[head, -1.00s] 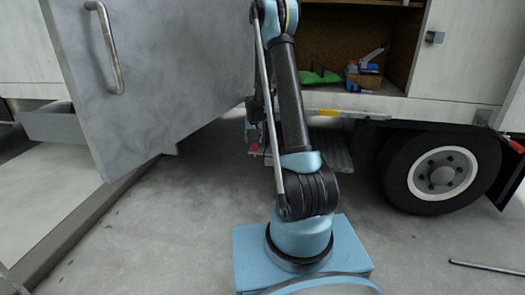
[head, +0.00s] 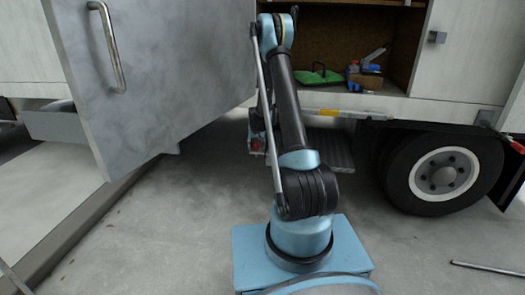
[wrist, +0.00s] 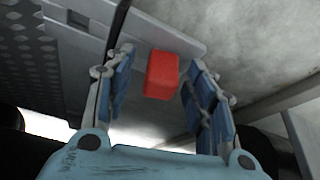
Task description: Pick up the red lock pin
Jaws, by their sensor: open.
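The red lock pin (wrist: 162,75) shows as a red block in the wrist view, in the gap between the fingers of my gripper (wrist: 160,62). My gripper is open, with blue pads on both sides of the pin. I see clearance on both sides, and no clear contact. In the head view the red pin (head: 256,143) is a small red spot below the truck body, left of my arm. There my gripper is mostly hidden behind my arm.
A grey metal door (head: 150,75) with a handle (head: 108,45) stands open at left. A step (head: 330,150) hangs under the truck's open compartment, which holds a green item (head: 320,76) and tools. A wheel (head: 440,172) is at right. A rod (head: 487,268) lies on clear floor.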

